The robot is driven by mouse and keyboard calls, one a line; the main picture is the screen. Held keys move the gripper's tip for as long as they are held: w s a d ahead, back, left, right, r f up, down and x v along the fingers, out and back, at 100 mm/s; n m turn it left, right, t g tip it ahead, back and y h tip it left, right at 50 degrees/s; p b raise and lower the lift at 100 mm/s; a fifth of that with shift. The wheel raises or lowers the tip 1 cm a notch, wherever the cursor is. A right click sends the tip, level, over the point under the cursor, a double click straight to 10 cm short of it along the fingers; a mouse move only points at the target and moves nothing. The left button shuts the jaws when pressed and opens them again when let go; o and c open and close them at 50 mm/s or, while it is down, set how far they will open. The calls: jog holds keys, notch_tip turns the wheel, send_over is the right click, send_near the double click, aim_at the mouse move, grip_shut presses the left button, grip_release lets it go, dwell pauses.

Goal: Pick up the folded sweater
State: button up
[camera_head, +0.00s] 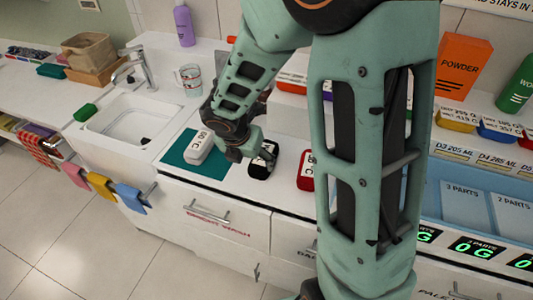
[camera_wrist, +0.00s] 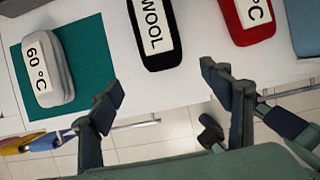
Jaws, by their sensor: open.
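No folded sweater can be made out for sure. Three rounded, labelled items lie on a white counter. A black one labelled "WOOL" (camera_wrist: 164,62) is ahead of my gripper in the wrist view; it also shows in the head view (camera_head: 262,164). A grey one labelled "60 °C" (camera_wrist: 50,72) lies on a teal mat (camera_wrist: 97,50), left of the black one. A red one with a "°C" label (camera_wrist: 255,37) is to the right. My gripper (camera_wrist: 162,82) has its fingers spread with nothing between them. In the head view my gripper is low by the black item, partly hidden.
A white sink (camera_head: 125,122) with a tap (camera_head: 137,66) is at the left. A glass cup (camera_head: 190,78) and a purple bottle (camera_head: 184,24) stand behind the mat. An orange "POWDER" box (camera_head: 463,66) and a green bottle (camera_head: 518,86) stand on the right. Drawers lie below.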

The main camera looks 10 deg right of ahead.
aim_at(257, 168)
jog(key=x, duration=0.3)
jog(key=shift+w+f+b, duration=0.15)
jog(key=shift+f+b, duration=0.2)
jog(key=shift+b, duration=0.05)
jog(key=x, duration=0.1)
jog(key=b+x, duration=0.1)
jog(key=x, duration=0.3)
jog(key=shift+d, duration=0.3)
jog(key=shift+c, duration=0.7)
jog(key=c, duration=1.1)
notch_tip(257, 168, up, 10)
jog(key=p, duration=0.3)
jog(key=shift+p, duration=0.3)
